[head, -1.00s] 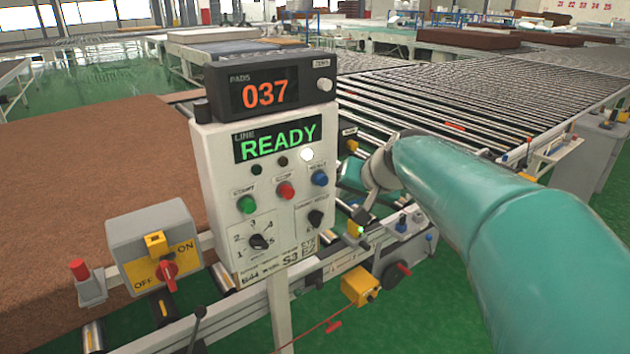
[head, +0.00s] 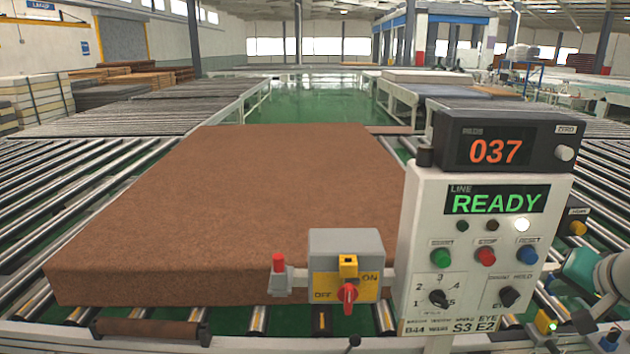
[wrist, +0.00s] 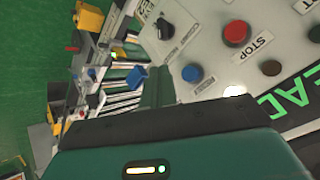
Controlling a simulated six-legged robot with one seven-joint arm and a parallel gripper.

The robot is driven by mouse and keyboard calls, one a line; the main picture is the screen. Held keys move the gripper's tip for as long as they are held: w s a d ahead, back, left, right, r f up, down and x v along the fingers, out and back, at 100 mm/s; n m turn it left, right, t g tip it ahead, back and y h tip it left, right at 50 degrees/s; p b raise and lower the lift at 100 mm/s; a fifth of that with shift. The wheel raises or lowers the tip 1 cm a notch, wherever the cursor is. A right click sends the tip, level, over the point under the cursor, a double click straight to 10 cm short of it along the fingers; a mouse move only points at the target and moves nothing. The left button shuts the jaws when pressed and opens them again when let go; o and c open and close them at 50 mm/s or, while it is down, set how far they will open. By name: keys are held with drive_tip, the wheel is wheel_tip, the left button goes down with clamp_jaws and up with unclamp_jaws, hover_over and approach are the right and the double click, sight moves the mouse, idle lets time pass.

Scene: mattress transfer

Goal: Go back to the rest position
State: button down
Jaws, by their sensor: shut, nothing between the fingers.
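My gripper (wrist: 158,122) spans the bottom of the wrist view as a teal body with a dark front bar. It is shut and empty. In the head view only part of my teal and white arm end (head: 585,272) shows at the right edge, just right of the control panel (head: 412,235). The white panel reads LINE READY and carries green, red and blue buttons and dials. Its face also shows in the wrist view (wrist: 205,45), close beyond my gripper. I cannot see any contact between them.
A counter box (head: 550,137) on the panel reads 037. A brown mattress (head: 250,195) lies on rollers at centre. A grey ON/OFF switch box (head: 345,245) with a red knob stands before it. Roller tables (head: 60,190) lie left, and green floor (head: 315,98) is open behind.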

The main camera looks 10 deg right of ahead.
drive_tip(key=w+a+f+n+g+y, duration=0.1)
drive_tip(key=w+a+n+y, duration=0.15)
drive_tip(key=a, duration=0.75)
drive_tip(key=w+a+f+n+y, duration=0.1)
drive_tip(key=w+a+f+n, duration=0.15)
drive_tip(key=a, duration=0.85)
drive_tip(key=s+a+f+n+g, duration=0.1)
drive_tip(key=s+a+f+n, duration=0.1)
drive_tip(key=a, duration=0.5)
drive_tip(key=s+a+f+n, duration=0.2)
drive_tip(key=s+a+n, duration=0.1)
drive_tip(key=a, duration=0.4)
drive_tip(key=shift+s+a+f+n+g+h, duration=0.15)
drive_tip(key=shift+s+n+g+h, duration=0.25)
drive_tip(key=shift+n, duration=0.1)
